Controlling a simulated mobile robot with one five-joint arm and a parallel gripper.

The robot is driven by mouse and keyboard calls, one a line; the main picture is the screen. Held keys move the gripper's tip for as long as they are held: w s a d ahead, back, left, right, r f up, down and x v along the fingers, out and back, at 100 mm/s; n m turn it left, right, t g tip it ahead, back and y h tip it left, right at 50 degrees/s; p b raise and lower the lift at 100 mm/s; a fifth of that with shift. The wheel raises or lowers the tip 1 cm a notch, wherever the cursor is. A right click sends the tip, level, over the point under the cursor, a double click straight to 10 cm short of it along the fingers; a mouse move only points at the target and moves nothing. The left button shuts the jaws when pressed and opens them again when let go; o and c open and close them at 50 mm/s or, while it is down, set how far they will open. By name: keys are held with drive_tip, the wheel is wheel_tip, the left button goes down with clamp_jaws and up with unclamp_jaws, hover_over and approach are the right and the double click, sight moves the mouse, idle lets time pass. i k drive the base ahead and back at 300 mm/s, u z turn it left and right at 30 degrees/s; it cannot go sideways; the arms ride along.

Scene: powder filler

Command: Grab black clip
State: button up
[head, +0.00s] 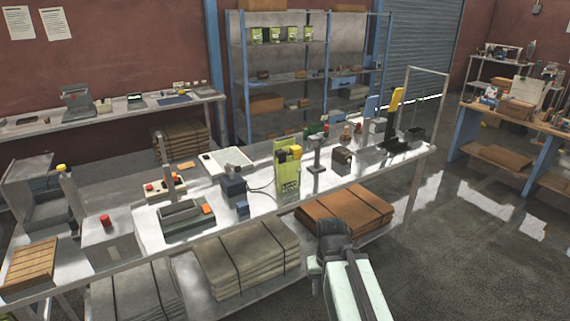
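I cannot pick out a black clip for certain; small dark items on the long workbench (262,205) are too small to tell. A black upright stand (393,128) with a yellow top is at the bench's right end. A small black open box (414,135) is to the right of it. My arm (345,265) rises from the bottom edge, in front of the bench and apart from the stand. Its dark joint is near the bench's front edge. I cannot make out the gripper's fingers or anything held in them.
A green and yellow pouch (287,174), a dark scale-like device (186,220) and a white tray (226,161) are on the bench. Folded brown sacks (345,208) and grey sacks (247,258) lie on the lower shelf. The floor (470,240) at right is clear.

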sight(280, 154)
drive_tip(key=u, duration=1.1)
drive_tip(key=i, duration=0.45)
drive_tip(key=z, duration=0.05)
